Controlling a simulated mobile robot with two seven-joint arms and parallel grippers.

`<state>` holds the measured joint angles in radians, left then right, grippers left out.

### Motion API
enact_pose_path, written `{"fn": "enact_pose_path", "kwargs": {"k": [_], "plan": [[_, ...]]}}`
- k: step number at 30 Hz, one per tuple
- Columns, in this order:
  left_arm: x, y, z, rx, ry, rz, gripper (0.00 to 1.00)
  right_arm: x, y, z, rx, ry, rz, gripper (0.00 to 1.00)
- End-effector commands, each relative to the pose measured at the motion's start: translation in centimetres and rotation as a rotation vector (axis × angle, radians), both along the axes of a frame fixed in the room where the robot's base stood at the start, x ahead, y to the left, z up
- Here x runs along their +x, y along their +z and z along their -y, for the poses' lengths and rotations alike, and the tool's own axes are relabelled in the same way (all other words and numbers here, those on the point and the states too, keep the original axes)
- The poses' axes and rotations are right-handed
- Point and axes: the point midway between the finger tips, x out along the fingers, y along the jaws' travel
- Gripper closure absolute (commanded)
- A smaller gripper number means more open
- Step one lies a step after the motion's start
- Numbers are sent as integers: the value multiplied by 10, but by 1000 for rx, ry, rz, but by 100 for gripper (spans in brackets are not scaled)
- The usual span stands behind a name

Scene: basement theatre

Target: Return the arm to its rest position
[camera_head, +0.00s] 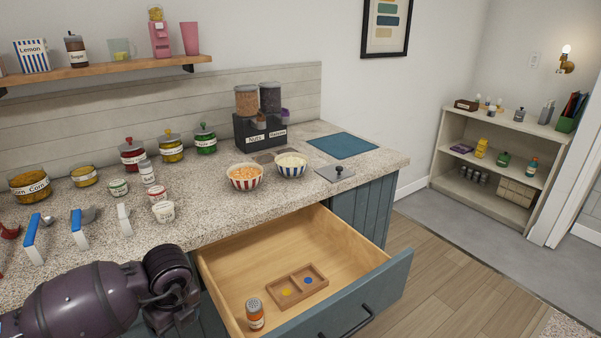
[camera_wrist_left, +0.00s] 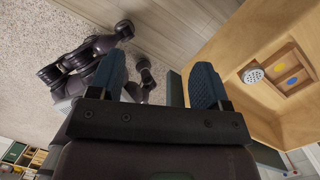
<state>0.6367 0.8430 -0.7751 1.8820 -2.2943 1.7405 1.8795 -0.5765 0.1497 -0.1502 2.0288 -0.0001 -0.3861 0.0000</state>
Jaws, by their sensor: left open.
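My left arm (camera_head: 85,300) comes in from the left in the head view, in front of the counter. Its wrist end is beside the left side of the open drawer (camera_head: 335,230). The fingers of that hand cannot be made out in the head view. In the left wrist view my left gripper (camera_wrist_left: 158,75) shows two blue-padded fingers spread apart, with nothing held between them. The drawer also shows in the wrist view (camera_wrist_left: 225,48), to the right of the fingers. My right gripper is not in view.
An orange shaker (camera_head: 255,314) stands in the drawer next to a small wooden tray (camera_head: 297,286) with a yellow and a blue disc. The speckled counter (camera_head: 215,215) holds jars, bowls (camera_head: 245,177) and scoops (camera_head: 78,228). Open floor lies right of the drawer.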

Motion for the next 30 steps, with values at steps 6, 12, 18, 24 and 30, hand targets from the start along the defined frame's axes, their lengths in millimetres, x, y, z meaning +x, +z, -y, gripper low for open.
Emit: {"fn": "enact_pose_path", "kwargs": {"k": [6, 12, 18, 24, 30], "plan": [[5, 12, -57, 93, 53, 19, 29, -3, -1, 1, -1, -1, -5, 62], [-24, -16, -34, -142, -48, -73, 29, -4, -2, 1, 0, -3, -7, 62], [-56, -33, -4, -454, -138, -122, 29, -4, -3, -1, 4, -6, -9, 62], [-88, -32, 28, -877, -164, -67, 29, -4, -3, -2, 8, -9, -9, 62], [-98, -14, 35, -1235, -50, 147, 29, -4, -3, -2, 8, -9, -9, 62]]}}
